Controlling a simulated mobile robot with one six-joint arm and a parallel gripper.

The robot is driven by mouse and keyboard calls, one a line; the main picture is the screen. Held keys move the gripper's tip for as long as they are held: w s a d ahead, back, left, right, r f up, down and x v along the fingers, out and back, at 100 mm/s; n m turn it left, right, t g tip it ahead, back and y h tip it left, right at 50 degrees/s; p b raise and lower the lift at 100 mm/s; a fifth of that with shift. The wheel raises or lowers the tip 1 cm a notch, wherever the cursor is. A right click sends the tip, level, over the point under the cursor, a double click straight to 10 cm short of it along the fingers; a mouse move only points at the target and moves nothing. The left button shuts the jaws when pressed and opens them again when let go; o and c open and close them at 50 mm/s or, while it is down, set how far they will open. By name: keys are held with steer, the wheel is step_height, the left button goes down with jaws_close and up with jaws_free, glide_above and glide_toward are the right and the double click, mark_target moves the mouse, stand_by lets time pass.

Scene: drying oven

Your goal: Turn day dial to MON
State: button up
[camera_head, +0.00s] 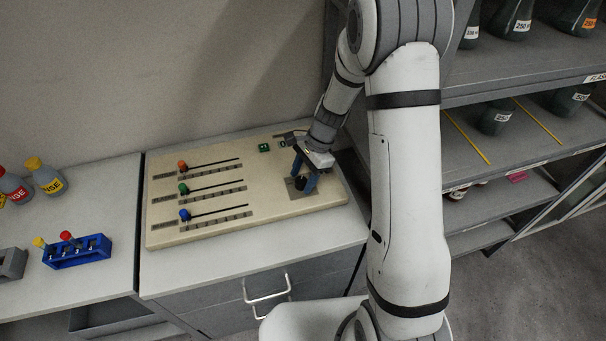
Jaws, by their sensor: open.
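The day dial (299,183) is a small dark knob on a grey square plate at the right end of a beige control panel (270,226). My gripper (304,184) points down over the dial, with its blue fingers apart, one on either side of the knob. I cannot tell whether the fingers touch it. The dial's day markings and pointer are too small and partly hidden by the fingers, so its setting cannot be read.
Three sliders with orange (182,165), green (183,188) and blue (185,214) knobs are left of the dial. A green button (264,147) sits behind it. Shelves with flasks (497,117) stand right of my arm. A blue rack (78,256) and bottles (46,176) are on the left counter.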

steer(key=shift+f, duration=0.1)
steer(key=c, duration=1)
steer(key=shift+n, duration=0.4)
steer(key=n+g+h+b, duration=0.1)
steer(key=n, duration=0.2)
steer(key=shift+w+a+n, duration=0.1)
steer(key=shift+n, duration=0.2)
steer(key=n, duration=0.2)
steer(key=n+g+h+b, duration=0.1)
steer(key=n, duration=0.1)
steer(key=shift+a+n+h, duration=0.1)
steer(key=shift+n+h, duration=0.2)
steer(key=n+h, duration=0.1)
steer(key=n, duration=0.1)
steer(key=n+h+b, duration=0.1)
steer(key=n, duration=0.2)
steer(key=shift+a+g, duration=0.2)
steer(key=shift+g, duration=0.1)
steer(key=shift+n+h+b, duration=0.4)
steer(key=shift+n+h, duration=0.3)
steer(key=shift+n, duration=1.2)
